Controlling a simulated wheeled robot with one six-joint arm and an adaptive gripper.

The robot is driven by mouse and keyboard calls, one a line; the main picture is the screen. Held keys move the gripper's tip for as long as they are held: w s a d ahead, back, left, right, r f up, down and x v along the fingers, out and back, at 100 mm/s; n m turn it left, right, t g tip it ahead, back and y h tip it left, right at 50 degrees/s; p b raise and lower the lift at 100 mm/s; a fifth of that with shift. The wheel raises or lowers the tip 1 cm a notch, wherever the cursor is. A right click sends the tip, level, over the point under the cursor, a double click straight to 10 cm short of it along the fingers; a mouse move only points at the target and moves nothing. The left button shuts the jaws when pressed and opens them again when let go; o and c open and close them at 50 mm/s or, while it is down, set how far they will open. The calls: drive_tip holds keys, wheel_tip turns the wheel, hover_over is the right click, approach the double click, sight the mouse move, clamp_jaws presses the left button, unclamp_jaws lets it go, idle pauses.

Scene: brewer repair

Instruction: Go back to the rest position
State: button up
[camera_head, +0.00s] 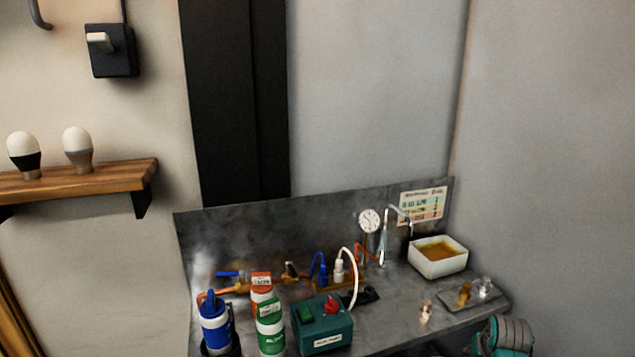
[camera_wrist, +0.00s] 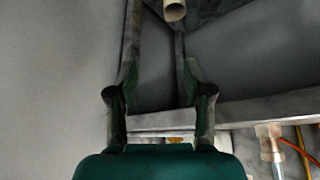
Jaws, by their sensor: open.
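My gripper (camera_wrist: 160,78) shows in the wrist view with its two dark fingers spread apart and nothing between them. Behind the fingers are grey surfaces and a pale metal edge. In the head view, a teal and grey part of my arm shows at the lower right, by the front right corner of the metal workbench (camera_head: 395,300). The fingers cannot be made out there.
A white tray of amber liquid (camera_head: 438,257), a small plate (camera_head: 456,301) with fittings, a green box with a red knob (camera_head: 322,325), bottles (camera_head: 270,325) and a gauge (camera_head: 369,221) crowd the bench. A wooden shelf (camera_head: 110,178) holds two bulbs at left.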

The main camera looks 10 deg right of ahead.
drive_tip(key=s+a+f+n+t, duration=0.1)
drive_tip(key=s+a+f, duration=0.3)
drive_tip(key=a+f, duration=0.25)
drive_tip(key=s+a+f+n+t, duration=0.1)
drive_tip(key=s+a+f, duration=0.35)
drive_tip(key=a, duration=0.35)
drive_tip(key=s+a+f+n+t, duration=0.1)
drive_tip(key=s+a+f+t, duration=0.2)
drive_tip(key=s+a, duration=0.85)
drive_tip(key=s+a+r+n+t+y, duration=0.1)
drive_tip(key=s+a+r, duration=0.25)
drive_tip(key=s, duration=0.35)
drive_tip(key=s+a+r+n+t, duration=0.1)
drive_tip(key=s+a+r, duration=0.25)
drive_tip(key=s, duration=0.45)
drive_tip(key=s+a+r+n+t+y, duration=0.1)
drive_tip(key=s+a+r+t+y, duration=0.1)
drive_tip(key=s+r, duration=0.8)
drive_tip(key=shift+s+a+r+t, duration=0.35)
drive_tip(key=shift+a+r, duration=0.35)
drive_tip(key=shift+r, duration=1.05)
